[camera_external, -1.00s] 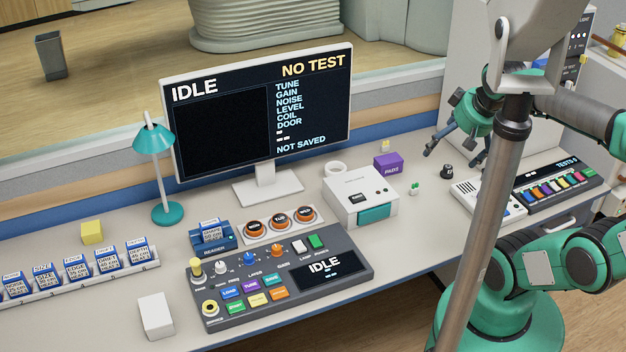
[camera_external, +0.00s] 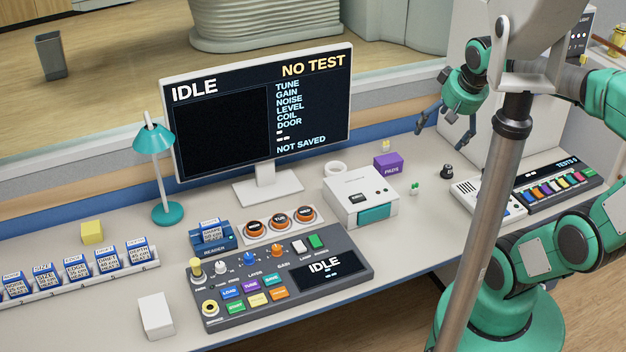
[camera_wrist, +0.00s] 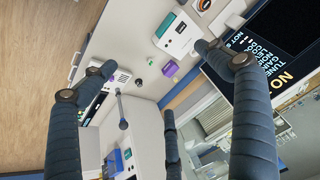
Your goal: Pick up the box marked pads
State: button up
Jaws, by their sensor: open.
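The purple box marked PADS (camera_external: 388,163) stands on the desk, just behind and right of the white device. In the wrist view the purple box (camera_wrist: 170,69) is small, near the upper middle, seen between my spread fingers. My gripper (camera_external: 442,134) is open and empty, above the back of the desk, up and to the right of the box and apart from it. Its dark fingers also show large in the wrist view (camera_wrist: 155,58). Nothing hides the box in either view.
The white device (camera_external: 360,196) stands close to the box, with a small yellow block (camera_external: 386,146) behind it. Small green pieces (camera_external: 415,188) and a black knob (camera_external: 447,171) lie to the right. The monitor (camera_external: 262,115) rises at the left. Some bare desk surrounds the box.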

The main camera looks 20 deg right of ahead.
jog(key=w+d+m+g, duration=0.1)
jog(key=w+d+m, duration=0.25)
jog(key=w, duration=1.05)
jog(key=m+g+p, duration=0.2)
jog(key=m+g, duration=0.2)
jog(key=m, duration=0.9)
send_over(391, 161)
notch_tip(391, 161, down, 34)
jog(key=f, duration=0.1)
jog(key=shift+r, duration=0.25)
jog(key=shift+w+f+b, duration=0.1)
jog(key=shift+f+b, duration=0.55)
jog(key=shift+f, duration=3.65)
